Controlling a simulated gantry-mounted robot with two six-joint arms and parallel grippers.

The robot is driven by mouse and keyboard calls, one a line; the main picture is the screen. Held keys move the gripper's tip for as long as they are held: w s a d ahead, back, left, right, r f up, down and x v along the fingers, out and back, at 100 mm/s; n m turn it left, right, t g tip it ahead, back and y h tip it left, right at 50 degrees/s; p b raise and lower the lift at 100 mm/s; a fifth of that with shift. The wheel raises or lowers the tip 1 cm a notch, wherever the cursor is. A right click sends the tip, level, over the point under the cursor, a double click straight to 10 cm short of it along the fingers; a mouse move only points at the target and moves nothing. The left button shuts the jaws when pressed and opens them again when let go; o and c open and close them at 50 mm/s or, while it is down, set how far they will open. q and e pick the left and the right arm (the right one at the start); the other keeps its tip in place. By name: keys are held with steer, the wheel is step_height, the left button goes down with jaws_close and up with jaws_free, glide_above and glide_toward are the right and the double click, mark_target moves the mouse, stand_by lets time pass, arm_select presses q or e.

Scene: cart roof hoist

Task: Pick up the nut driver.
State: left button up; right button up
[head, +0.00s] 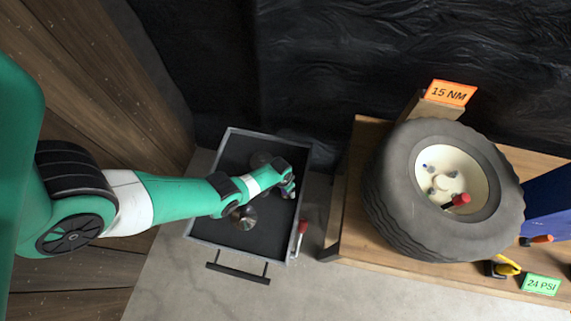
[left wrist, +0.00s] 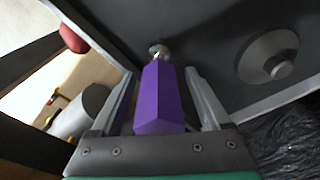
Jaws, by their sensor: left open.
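A tool with a purple six-sided handle (left wrist: 162,98) and a short metal end lies between my left gripper's fingers in the left wrist view; it looks like the nut driver. My left gripper (left wrist: 160,78) is open, one finger on each side of the handle, with a narrow gap visible at least on the right. In the head view my left gripper (head: 289,186) is low over the right side of the grey drawer (head: 210,232). The tool is mostly hidden there. My right gripper is not in view.
A shiny metal disc (head: 243,218) and another round piece (head: 260,160) lie in the drawer. A red-handled tool (head: 300,235) is at its right edge. The wooden bench (head: 350,225) to the right bears a tyre (head: 400,205), with a red-handled tool (head: 460,201) in its hub.

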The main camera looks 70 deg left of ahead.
arm_select(q)
steer(key=shift+f, duration=0.65)
steer(key=shift+w+r, duration=0.1)
steer(key=shift+r, duration=0.05)
jaws_close()
stand_by(0.7)
